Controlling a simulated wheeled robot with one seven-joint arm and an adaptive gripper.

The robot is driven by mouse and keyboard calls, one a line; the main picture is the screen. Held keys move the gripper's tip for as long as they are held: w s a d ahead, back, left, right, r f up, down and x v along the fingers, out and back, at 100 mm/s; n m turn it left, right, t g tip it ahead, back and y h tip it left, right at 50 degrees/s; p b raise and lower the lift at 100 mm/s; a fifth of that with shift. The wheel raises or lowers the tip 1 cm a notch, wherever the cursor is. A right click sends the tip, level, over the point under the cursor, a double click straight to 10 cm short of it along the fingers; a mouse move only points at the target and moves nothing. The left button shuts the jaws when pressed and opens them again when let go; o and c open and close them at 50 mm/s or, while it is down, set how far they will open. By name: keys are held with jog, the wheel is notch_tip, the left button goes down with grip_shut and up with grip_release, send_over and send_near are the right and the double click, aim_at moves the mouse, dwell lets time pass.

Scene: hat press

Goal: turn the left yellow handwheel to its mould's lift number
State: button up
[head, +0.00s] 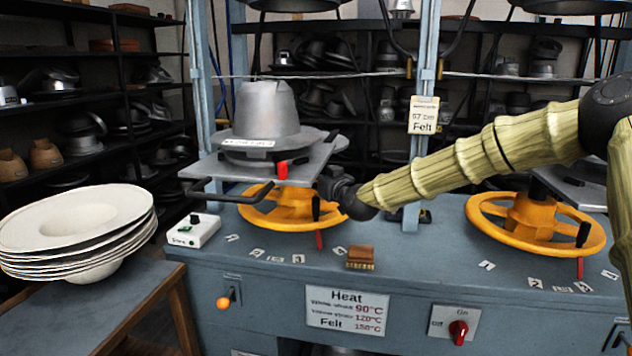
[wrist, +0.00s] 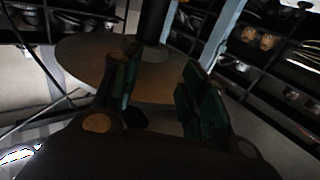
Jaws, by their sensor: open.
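The left yellow handwheel (head: 262,218) lies flat on the blue press bench, left of centre. Its black upright handle (head: 316,208) is at the front right of the rim, with a red pointer (head: 319,239) below it. Number cards (head: 298,258) lie in an arc in front; most are too small to read. The grey metal mould (head: 265,108) stands above the wheel on a plate, with a white label (head: 247,143) I cannot read. My gripper (head: 332,184) is just right of the plate, above the wheel's right rim. In the wrist view its green-padded fingers (wrist: 160,88) are apart, with no handle visibly held.
A right yellow handwheel (head: 480,222) sits on the bench. A brown brush (head: 360,258) and a white control box (head: 193,230) lie near the left wheel. White hat bodies (head: 75,225) are stacked at left. The plate (head: 205,168) overhangs the left wheel.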

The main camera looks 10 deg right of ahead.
jog(key=shift+s+a+f, duration=0.1)
jog(key=shift+f, duration=0.1)
jog(key=c, duration=0.5)
jog(key=s+a+f+n+b, duration=0.1)
jog(key=f+n, duration=0.1)
jog(key=s+f+n+b, duration=0.1)
jog(key=s+f+n, duration=0.1)
jog(key=n, duration=0.1)
jog(key=s+a+f+n+y+b, duration=0.1)
jog(key=s+f+n+b, duration=0.1)
jog(key=shift+s+a+f+n, duration=0.1)
jog(key=shift+a+f+n, duration=0.05)
jog(key=shift+a+n, duration=0.2)
grip_shut()
jog(key=s+f+n+g+y+b, duration=0.15)
jog(key=s+f+n+b, duration=0.35)
jog(key=n, duration=0.6)
jog(key=w+f+n, duration=0.1)
jog(key=w, duration=0.6)
